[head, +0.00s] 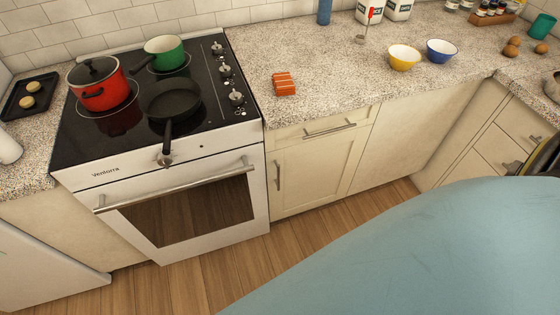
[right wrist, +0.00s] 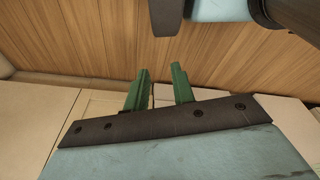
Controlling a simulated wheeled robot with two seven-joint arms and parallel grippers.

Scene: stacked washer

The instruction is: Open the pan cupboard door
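A cream cupboard door (head: 312,172) is shut under a drawer, just right of the oven in the head view. It has a vertical bar handle (head: 278,176) near its left edge. No label or pan shows which cupboard is the pan cupboard. In the right wrist view, my right gripper's two green fingers (right wrist: 161,84) stand apart with a gap between them. I see nothing clearly held in the gap. Cream panels lie behind the fingers, and I cannot tell how far off they are. My left gripper is in neither view.
The drawer (head: 320,133) above the door has a horizontal handle. The white oven (head: 185,195) with its bar handle stands left of the door. Wooden floor (head: 230,265) lies in front. My blue-grey arm or body covers the lower right of the head view.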

